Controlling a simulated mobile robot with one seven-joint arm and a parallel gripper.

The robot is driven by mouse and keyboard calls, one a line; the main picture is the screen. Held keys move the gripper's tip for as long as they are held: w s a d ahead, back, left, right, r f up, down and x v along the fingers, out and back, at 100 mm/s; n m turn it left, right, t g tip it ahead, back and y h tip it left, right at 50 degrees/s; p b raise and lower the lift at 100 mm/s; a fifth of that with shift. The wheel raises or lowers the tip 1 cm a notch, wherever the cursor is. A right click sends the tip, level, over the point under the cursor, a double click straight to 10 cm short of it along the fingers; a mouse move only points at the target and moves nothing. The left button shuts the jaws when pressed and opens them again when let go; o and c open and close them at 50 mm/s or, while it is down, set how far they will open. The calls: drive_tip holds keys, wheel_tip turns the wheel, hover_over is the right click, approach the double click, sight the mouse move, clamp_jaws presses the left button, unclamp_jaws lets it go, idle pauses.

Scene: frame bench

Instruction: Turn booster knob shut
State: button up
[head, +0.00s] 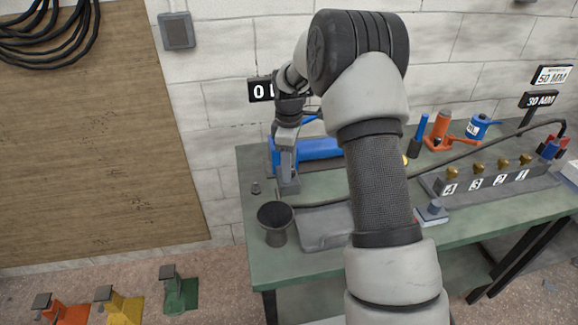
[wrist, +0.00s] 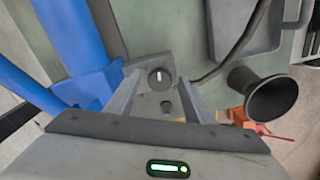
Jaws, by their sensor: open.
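A round dark knob (wrist: 160,78) with a short white mark shows in the wrist view; the mark runs up and down in the picture. It lies between the two fingers of my gripper (wrist: 158,98), which is open around or above it; I cannot tell the height gap. In the head view my gripper (head: 289,186) points down near the bench's left back, and the knob is hidden there. A blue cylinder unit (head: 318,149) lies behind my gripper, partly covered by my arm. Its blue body (wrist: 80,40) also shows in the wrist view.
A dark cup (head: 276,221) and a grey tray (head: 322,226) stand in front of my gripper. A hose (head: 480,143) and a numbered valve block (head: 488,184) are at right. The bench's (head: 258,252) front-left corner is bare.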

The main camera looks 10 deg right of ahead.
drive_tip(key=shift+c, duration=0.5)
drive_tip(key=c, duration=1)
drive_tip(key=shift+o, duration=0.3)
drive_tip(key=shift+m, duration=0.3)
drive_tip(key=m+p, duration=0.1)
drive_tip(key=m, duration=0.1)
drive_tip(key=shift+r+m, duration=0.1)
drive_tip(key=shift+m, duration=0.2)
drive_tip(key=m, duration=0.4)
drive_tip(key=shift+m+p, duration=0.3)
drive_tip(key=shift+p, duration=0.1)
drive_tip(key=m, duration=0.4)
drive_tip(key=shift+m+p, duration=0.3)
drive_tip(key=shift+p, duration=0.05)
drive_tip(key=shift+m, duration=1.6)
drive_tip(key=shift+w+m, duration=0.1)
drive_tip(key=shift+m, duration=0.2)
